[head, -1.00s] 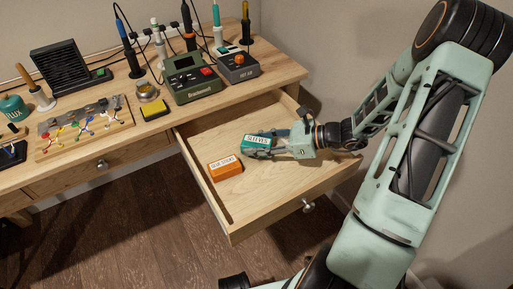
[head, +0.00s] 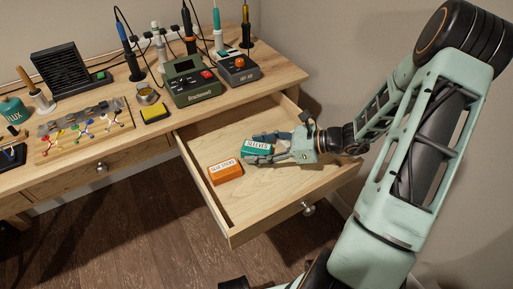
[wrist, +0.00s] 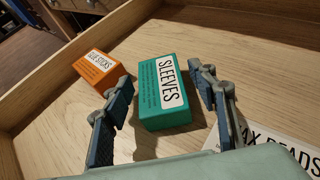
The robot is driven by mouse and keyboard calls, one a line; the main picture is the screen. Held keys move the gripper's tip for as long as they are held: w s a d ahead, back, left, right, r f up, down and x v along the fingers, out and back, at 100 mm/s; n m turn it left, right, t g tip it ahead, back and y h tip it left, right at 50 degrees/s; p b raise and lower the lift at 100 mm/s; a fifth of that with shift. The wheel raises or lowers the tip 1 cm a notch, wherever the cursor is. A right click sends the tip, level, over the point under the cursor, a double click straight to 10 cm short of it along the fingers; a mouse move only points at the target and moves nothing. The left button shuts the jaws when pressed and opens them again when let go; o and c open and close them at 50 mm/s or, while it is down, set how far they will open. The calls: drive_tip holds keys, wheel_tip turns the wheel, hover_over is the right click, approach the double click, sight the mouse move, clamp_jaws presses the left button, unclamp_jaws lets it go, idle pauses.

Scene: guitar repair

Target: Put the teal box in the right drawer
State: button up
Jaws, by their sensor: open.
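The teal box (head: 257,147), labelled SLEEVES, lies on the floor of the open right drawer (head: 238,228). My gripper (head: 272,148) is low inside the drawer, reaching in from the right. In the wrist view the teal box (wrist: 162,97) sits between the two open fingers of my gripper (wrist: 165,112), with a gap visible on each side. The box appears to rest on the drawer floor.
An orange box (head: 225,171), labelled GLUE STICKS, lies left of the teal box in the drawer. A white label or card (wrist: 270,150) shows at the wrist view's lower right. Soldering tools and a green station (head: 192,84) stand on the desk.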

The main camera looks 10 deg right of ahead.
drive_tip(key=p+v, duration=0.2)
drive_tip(key=v, duration=0.9)
drive_tip(key=shift+s+d+r, duration=0.1)
drive_tip(key=shift+d+r, duration=0.1)
drive_tip(key=shift+a, duration=0.1)
